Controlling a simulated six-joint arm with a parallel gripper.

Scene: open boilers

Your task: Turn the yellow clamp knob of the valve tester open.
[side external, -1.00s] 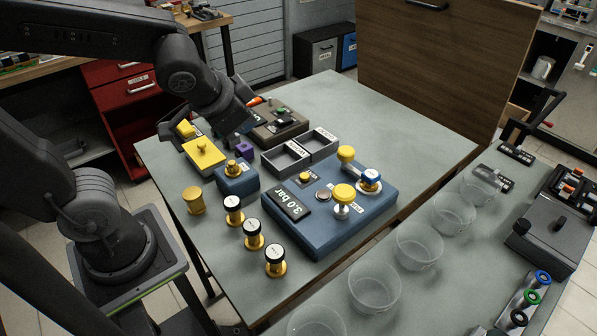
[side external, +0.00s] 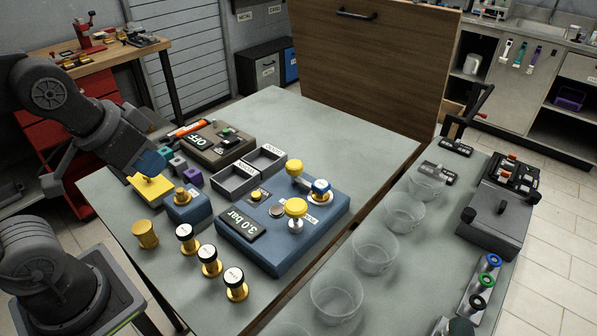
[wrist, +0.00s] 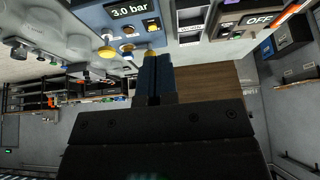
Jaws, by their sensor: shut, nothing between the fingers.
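The valve tester (side external: 290,238) is a blue box on the table with a display reading 3.0 bar. A yellow knob (side external: 296,207) stands on a silver post at its front right. Another yellow knob (side external: 297,167) sits at its back, beside a blue-and-white valve (side external: 320,190). I cannot tell for certain which knob is the clamp knob. My gripper (side external: 152,163) has blue fingers and is above the yellow block, well left of the tester. The wrist view shows the fingers (wrist: 154,75) shut together and empty, with the tester (wrist: 95,15) at the top.
A blue stand (side external: 188,208) with a brass piece, the yellow block (side external: 152,190) and several brass-based plugs (side external: 210,262) lie left of the tester. Grey trays (side external: 235,181) and a box reading OFF (side external: 207,146) are behind. Clear bowls (side external: 375,250) line the right bench.

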